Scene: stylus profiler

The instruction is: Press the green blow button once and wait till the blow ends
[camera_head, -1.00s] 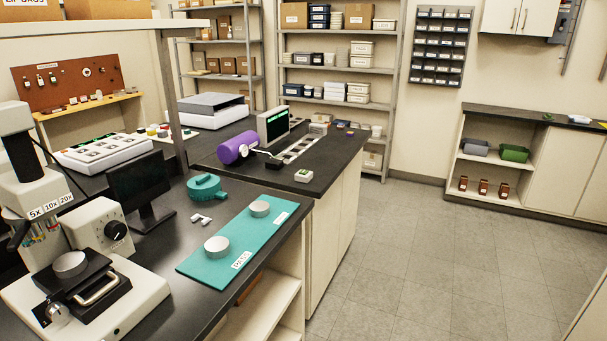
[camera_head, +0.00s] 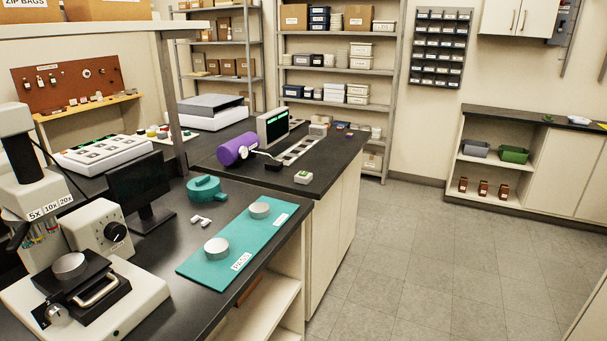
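A small white box with a green top, which looks like the green blow button (camera_head: 303,176), sits near the front edge of the far dark bench. A purple cylinder (camera_head: 238,148) lies on the same bench behind and left of it, with a white and black fitting (camera_head: 268,160) at its right end. A small monitor (camera_head: 273,127) with a green-lit screen stands behind them. Neither of my grippers is in view, and nothing touches the button.
A teal mat (camera_head: 225,252) with two silver discs lies on the near bench. A microscope (camera_head: 80,240), a dark monitor (camera_head: 140,185) and a teal round container (camera_head: 206,189) stand left of it. Open floor (camera_head: 430,250) lies to the right.

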